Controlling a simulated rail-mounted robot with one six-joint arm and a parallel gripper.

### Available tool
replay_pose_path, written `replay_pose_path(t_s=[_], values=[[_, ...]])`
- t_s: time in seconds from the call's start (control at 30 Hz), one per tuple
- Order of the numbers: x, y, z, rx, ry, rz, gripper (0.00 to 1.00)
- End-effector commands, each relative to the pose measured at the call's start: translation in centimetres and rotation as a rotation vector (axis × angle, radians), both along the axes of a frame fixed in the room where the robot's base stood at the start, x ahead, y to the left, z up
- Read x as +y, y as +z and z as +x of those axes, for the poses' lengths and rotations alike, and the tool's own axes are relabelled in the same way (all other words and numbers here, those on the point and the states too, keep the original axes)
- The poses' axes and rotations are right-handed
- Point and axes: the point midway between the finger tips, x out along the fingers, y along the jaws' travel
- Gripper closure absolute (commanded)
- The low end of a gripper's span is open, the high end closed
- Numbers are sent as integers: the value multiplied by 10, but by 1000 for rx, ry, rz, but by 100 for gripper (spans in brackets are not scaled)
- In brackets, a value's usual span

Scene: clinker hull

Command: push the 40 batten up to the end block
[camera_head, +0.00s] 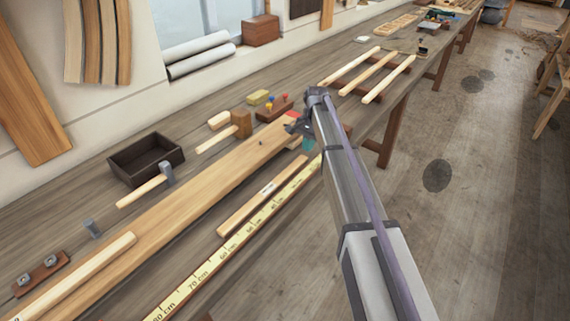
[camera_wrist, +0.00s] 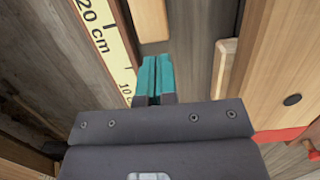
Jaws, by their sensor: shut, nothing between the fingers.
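A pale batten (camera_head: 250,207) with a small label lies between the long plank and the yellow ruler; I cannot read its number. Its likely end shows at the top of the wrist view (camera_wrist: 148,18), beside the ruler. My gripper (camera_head: 307,143) is beyond the batten's far end, near the ruler's low numbers. In the wrist view its teal fingers (camera_wrist: 155,68) are shut and empty, pointing down at the bench, apart from that end. I cannot clearly pick out the end block; a red piece (camera_wrist: 280,134) sits by the plank's end.
The ruler (camera_head: 205,268) runs along the bench's front edge. The long plank (camera_head: 215,180) lies behind the batten, with another batten (camera_head: 85,272) on it. A pale piece (camera_wrist: 224,65) lies beside the plank.

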Motion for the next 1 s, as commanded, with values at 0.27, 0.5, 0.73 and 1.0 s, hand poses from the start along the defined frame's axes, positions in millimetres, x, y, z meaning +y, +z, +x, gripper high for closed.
replay_pose_path(t_s=[0.27,0.5,0.73,1.0], values=[[38,0,-47,-1,3,0,100],[72,0,-87,-1,4,0,100],[105,0,-125,-1,5,1,100],[143,0,-169,-1,5,1,100]])
